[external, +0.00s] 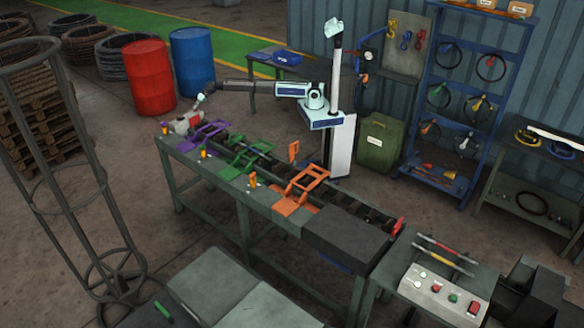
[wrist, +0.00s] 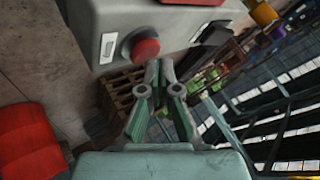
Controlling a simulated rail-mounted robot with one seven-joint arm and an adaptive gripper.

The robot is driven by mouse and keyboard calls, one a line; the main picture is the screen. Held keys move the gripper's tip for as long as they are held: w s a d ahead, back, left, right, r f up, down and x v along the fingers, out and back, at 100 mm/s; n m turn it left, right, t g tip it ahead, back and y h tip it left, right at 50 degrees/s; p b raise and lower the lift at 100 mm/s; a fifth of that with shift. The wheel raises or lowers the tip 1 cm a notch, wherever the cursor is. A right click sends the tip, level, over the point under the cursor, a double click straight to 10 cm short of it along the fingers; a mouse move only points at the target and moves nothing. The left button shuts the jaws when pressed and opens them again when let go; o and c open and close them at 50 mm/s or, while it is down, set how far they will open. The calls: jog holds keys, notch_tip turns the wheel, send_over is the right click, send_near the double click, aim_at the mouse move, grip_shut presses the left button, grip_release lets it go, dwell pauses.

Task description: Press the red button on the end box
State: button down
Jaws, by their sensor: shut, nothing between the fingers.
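The end box (wrist: 185,22) is a light grey box at the top of the wrist view. Its red button (wrist: 140,48) is round, set in a dark collar, with a white label beside it. My gripper (wrist: 160,68) is shut and empty. Its fingertips appear just right of and slightly below the button in the picture; I cannot tell whether they touch it. In the external view, the end box (external: 182,124) stands at the far left end of the long bench. My gripper (external: 198,105) is close above it; the button cannot be made out there.
The bench carries purple (external: 203,134), green (external: 246,152) and orange (external: 303,186) frames over rollers. A red drum (external: 148,77) and a blue drum (external: 192,61) stand behind the box end. A separate panel (external: 440,293) with several buttons sits at the front right.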

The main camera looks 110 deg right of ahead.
jog(key=shift+f+b, duration=0.35)
jog(key=shift+f, duration=0.2)
dwell(0.7)
jog(key=shift+r, duration=0.95)
jog(key=shift+r+p, duration=1.05)
jog(key=shift+r, duration=1.5)
jog(key=shift+f, duration=0.1)
